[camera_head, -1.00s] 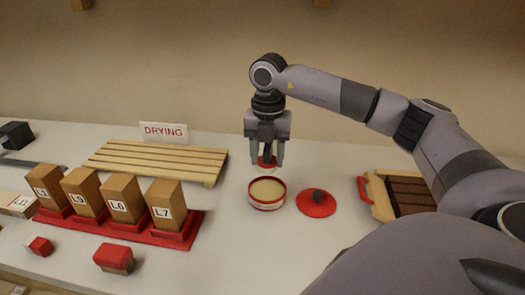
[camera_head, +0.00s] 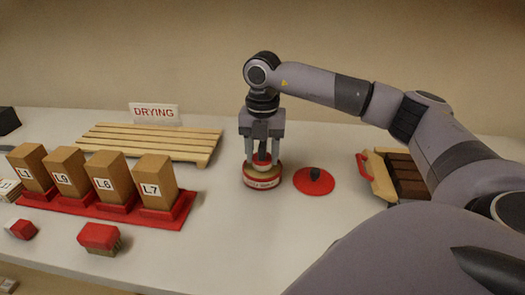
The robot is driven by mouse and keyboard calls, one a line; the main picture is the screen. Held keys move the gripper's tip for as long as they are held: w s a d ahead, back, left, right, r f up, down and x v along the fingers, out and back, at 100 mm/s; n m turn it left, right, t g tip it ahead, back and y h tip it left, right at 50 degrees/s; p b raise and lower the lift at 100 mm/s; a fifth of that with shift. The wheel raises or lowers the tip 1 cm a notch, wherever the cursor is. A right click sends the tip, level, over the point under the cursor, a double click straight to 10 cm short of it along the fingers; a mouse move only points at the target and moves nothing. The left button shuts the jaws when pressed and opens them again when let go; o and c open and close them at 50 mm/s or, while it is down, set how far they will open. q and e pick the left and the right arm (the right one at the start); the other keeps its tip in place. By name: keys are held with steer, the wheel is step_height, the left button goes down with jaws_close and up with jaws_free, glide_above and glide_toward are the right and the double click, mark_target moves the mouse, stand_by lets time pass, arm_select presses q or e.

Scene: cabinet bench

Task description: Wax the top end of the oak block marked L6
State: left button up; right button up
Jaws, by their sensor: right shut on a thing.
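The oak block marked L6 (camera_head: 108,172) stands upright in a red rack (camera_head: 150,216), between the blocks marked L9 (camera_head: 70,172) and L7 (camera_head: 155,180). My right gripper (camera_head: 262,160) points down over the round wax tin (camera_head: 262,182), well to the right of the blocks. It is shut on a small applicator (camera_head: 262,157) with a dark grip and red base. The applicator's lower end is at the tin's opening; its underside and the wax are hidden. My left gripper is not in view.
The red lid with a dark knob (camera_head: 314,181) lies right of the tin. A slatted rack (camera_head: 150,143) with a DRYING sign (camera_head: 153,113) stands behind. Block L1 (camera_head: 30,168) is at left. Red-topped brush (camera_head: 99,238) lies in front. Wooden tray (camera_head: 390,175) sits at right.

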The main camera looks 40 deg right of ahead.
mark_target(262, 143)
steer(key=shift+f+b, duration=0.35)
steer(key=shift+f, duration=0.15)
stand_by(0.8)
steer(key=shift+f, duration=0.1)
stand_by(1.0)
step_height(262, 143, up, 7)
steer(key=p, duration=0.6)
stand_by(0.5)
stand_by(0.5)
